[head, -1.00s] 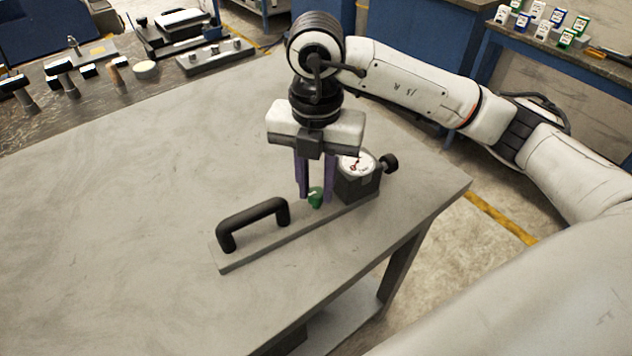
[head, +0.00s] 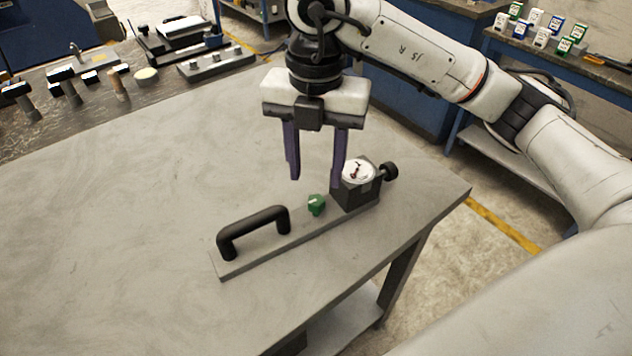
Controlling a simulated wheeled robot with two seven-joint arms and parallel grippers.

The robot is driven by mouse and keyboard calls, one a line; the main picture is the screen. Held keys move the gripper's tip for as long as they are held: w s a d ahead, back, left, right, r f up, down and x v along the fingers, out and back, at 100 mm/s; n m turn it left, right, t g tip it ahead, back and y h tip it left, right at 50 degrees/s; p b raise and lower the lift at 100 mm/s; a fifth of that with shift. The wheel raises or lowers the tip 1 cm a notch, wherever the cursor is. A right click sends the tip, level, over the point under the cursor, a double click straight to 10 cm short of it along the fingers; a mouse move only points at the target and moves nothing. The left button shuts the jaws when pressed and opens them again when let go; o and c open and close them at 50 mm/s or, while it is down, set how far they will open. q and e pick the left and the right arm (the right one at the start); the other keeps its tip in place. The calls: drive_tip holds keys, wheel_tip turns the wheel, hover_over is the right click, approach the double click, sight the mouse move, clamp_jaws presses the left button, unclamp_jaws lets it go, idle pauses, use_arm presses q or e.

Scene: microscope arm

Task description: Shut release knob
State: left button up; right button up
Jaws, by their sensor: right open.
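The green release knob (head: 316,205) stands on a flat grey bar (head: 290,243) lying on the table. A black arched handle (head: 252,227) is on the bar to its left. A dark block with a white dial (head: 358,171) and a black side knob (head: 389,172) is at the bar's right end. My right gripper (head: 315,181) points down above the green knob, its two purple fingers wide apart and empty. The fingers look clear of the knob; the right finger overlaps the dial block in the picture. My left gripper is not in view.
The grey table (head: 120,220) is clear to the left of the bar. Its right edge is close behind the dial block. A far bench holds several tools and a round white dish (head: 146,74). Small boxes (head: 540,30) stand on a bench at the top right.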

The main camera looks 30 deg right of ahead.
sight(316, 200)
wheel_tip(316, 200, up, 4)
drive_tip(key=shift+r, duration=0.1)
idle(0.6)
